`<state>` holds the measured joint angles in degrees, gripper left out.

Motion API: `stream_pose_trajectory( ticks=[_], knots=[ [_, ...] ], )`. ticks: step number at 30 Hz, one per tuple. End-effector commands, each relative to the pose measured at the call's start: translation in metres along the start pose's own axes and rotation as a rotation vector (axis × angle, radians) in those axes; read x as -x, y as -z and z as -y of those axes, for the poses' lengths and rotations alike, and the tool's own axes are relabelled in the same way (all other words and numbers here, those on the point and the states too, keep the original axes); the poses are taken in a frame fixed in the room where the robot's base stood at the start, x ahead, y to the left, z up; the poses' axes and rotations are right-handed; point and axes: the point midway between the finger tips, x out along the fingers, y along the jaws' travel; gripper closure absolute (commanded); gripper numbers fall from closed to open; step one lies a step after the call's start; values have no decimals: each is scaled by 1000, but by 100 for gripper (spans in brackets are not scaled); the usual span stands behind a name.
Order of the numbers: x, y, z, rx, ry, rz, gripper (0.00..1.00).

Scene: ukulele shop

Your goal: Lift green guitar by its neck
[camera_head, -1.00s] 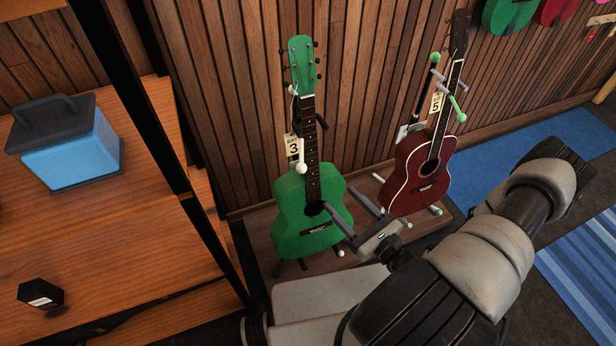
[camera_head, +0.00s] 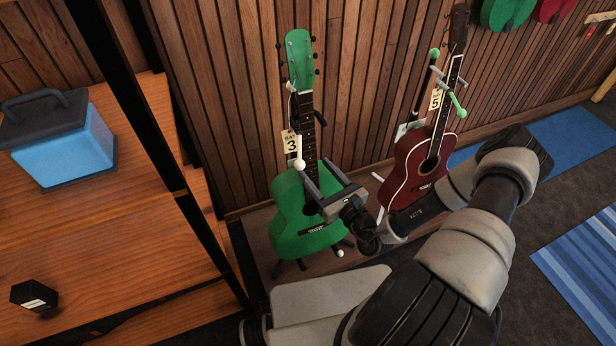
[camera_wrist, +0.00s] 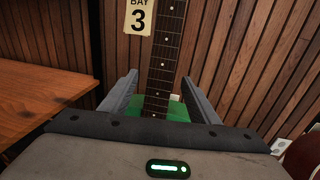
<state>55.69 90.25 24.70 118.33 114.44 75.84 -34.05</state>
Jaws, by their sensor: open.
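The green guitar (camera_head: 297,214) stands upright on a stand against the slatted wall. Its dark neck (camera_head: 309,125) rises to a green headstock (camera_head: 299,58). A tag reading "BAY 3" (camera_head: 291,142) hangs beside the neck. My gripper (camera_head: 312,178) is open and empty in front of the guitar, about where the neck meets the body. In the wrist view, the neck (camera_wrist: 165,60) shows between the two open fingers (camera_wrist: 158,90), one to each side. Part of the green body (camera_wrist: 178,110) shows low behind them. Whether the fingers touch the neck cannot be told.
A dark red guitar (camera_head: 418,165) with a tag reading "5" stands to the right, behind my arm. A wooden shelf (camera_head: 100,240) with a blue cooler box (camera_head: 75,150) and a small black box (camera_head: 36,297) is at the left. The slatted wall (camera_head: 370,60) is close behind.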

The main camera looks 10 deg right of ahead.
Motion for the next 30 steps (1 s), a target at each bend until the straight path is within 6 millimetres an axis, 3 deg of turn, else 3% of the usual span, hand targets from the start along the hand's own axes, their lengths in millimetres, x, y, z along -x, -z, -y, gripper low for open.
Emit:
stream_pose_trajectory(
  ticks=[7, 17, 26, 30],
  knots=[
    [-37, -1, 1, 2, -3, 3, 44],
    [-44, -2, 1, 2, -2, 1, 46],
    [-43, -2, 1, 2, -2, 1, 97],
    [-43, -2, 2, 2, -2, 1, 100]
  ],
)
